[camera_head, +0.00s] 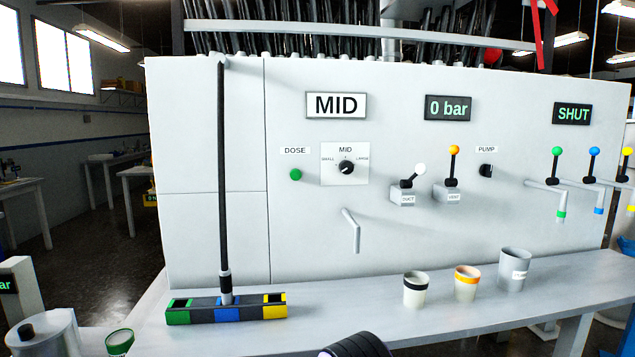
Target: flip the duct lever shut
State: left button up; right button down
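The duct lever has a white knob (420,169) on a short dark stem and a grey base labelled DUCT (406,199). It is mounted on the front of the pale panel, right of the middle. Its stem leans up and to the right. Nothing touches it. Neither of my grippers can be made out. A dark rounded part shows at the bottom edge, and I cannot tell what it is.
The vent lever (454,151) with an orange knob stands upright close to the right. Displays read MID (336,105), 0 bar (447,108) and SHUT (573,114). Several cups stand on the shelf (340,312) below. A spout (352,230) juts out at lower left.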

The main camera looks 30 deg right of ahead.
aim_at(421, 169)
jog(key=u, duration=0.35)
jog(key=k, duration=0.75)
jog(key=z, duration=1.3)
jog(key=i, duration=0.5)
jog(key=u, duration=0.05)
